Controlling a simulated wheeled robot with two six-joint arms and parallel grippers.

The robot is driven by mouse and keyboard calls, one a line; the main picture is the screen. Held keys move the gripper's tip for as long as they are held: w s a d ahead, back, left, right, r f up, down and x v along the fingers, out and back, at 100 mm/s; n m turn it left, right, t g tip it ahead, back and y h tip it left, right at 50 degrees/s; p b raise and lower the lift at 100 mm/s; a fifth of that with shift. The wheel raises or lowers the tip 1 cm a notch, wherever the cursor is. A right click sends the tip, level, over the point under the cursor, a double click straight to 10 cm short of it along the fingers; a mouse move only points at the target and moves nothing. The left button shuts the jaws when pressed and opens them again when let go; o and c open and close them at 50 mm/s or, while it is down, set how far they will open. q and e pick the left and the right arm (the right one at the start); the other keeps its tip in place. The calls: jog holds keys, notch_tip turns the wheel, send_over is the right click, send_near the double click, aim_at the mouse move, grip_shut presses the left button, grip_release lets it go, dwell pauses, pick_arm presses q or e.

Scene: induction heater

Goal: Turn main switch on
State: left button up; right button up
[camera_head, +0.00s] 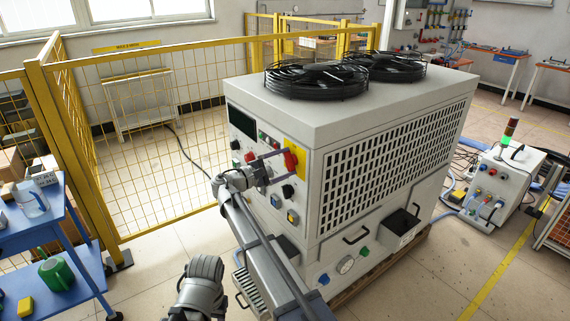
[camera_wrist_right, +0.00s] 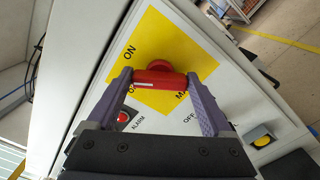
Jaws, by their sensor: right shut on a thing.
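The main switch is a red rotary handle (camera_wrist_right: 160,78) on a yellow plate (camera_wrist_right: 150,45) in the right wrist view. In that view ON is printed up and left of the handle, and OFF down and right. In the head view the red switch (camera_head: 290,160) is on the front panel of the large white cabinet (camera_head: 310,125). My right gripper (camera_wrist_right: 160,82) has one finger at each end of the handle and is shut on it. The handle's exact angle against the labels is hard to tell.
A yellow mesh fence (camera_head: 150,140) stands behind and left. A blue cart (camera_head: 40,235) stands at the left. A smaller white unit (camera_head: 500,185) stands at right.

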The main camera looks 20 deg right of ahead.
dwell(0.4)
jog(key=o, duration=1.1)
jog(key=shift+o, duration=0.2)
jog(key=v, duration=0.8)
